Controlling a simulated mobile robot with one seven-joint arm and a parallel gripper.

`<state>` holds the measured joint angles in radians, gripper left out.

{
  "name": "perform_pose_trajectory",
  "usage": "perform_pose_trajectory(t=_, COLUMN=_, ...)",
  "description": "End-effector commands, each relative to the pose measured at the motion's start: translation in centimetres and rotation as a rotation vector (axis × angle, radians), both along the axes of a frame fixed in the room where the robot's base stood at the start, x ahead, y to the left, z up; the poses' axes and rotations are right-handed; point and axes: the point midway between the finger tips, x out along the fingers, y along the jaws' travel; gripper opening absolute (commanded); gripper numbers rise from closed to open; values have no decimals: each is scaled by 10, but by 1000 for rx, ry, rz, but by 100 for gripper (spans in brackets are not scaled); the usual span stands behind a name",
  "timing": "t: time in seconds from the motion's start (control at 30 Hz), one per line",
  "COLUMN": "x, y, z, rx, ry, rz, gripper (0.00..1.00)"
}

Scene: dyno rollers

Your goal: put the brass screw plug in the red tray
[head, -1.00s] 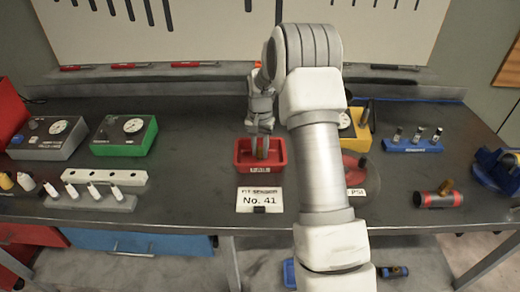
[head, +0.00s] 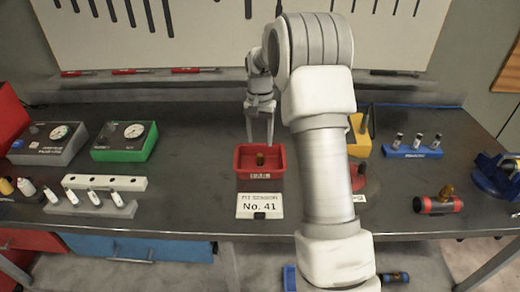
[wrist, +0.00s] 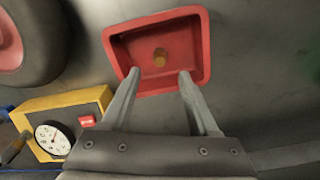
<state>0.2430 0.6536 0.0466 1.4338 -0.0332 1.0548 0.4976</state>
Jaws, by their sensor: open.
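The brass screw plug (head: 260,160) stands inside the red tray (head: 247,176), near its middle. It also shows in the wrist view (wrist: 160,58), with the tray's rim (wrist: 207,45) around it. My gripper (head: 261,142) is open and empty, above the back part of the tray. In the wrist view my gripper's two fingers (wrist: 158,75) are spread apart near one edge of the tray, with the plug beyond them and not touched.
A card reading No. 41 (head: 260,205) stands in front of the tray. A green gauge box (head: 124,141) is to the left. A yellow gauge box (wrist: 62,120) and a blue holder with pegs (head: 411,150) are to the right. A red-and-black cylinder (head: 438,204) lies near the right front.

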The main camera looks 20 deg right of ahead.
Motion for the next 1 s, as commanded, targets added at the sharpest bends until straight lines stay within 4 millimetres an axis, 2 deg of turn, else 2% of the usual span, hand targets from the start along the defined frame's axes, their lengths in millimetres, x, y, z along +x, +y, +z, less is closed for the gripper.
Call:
perform_pose_trajectory(t=0.03, x=1, y=0, z=12, rx=-1, ry=-4, rz=0, gripper=61)
perform_pose_trajectory(t=0.1, x=1, y=0, z=23, rx=0, ry=-4, rz=0, gripper=61)
perform_pose_trajectory(t=0.33, x=-1, y=1, z=46, rx=0, ry=-4, rz=3, gripper=61)
perform_pose_trajectory(t=0.47, x=-11, y=9, z=66, rx=-7, ry=-26, rz=33, gripper=61)
perform_pose_trajectory(t=0.57, x=-28, y=21, z=91, rx=-16, ry=-59, rz=81, gripper=61)
perform_pose_trajectory(t=0.8, x=-89, y=53, z=147, rx=-47, ry=-154, rz=221, gripper=61)
perform_pose_trajectory(t=1.0, x=-147, y=75, z=176, rx=-75, ry=-232, rz=334, gripper=61)
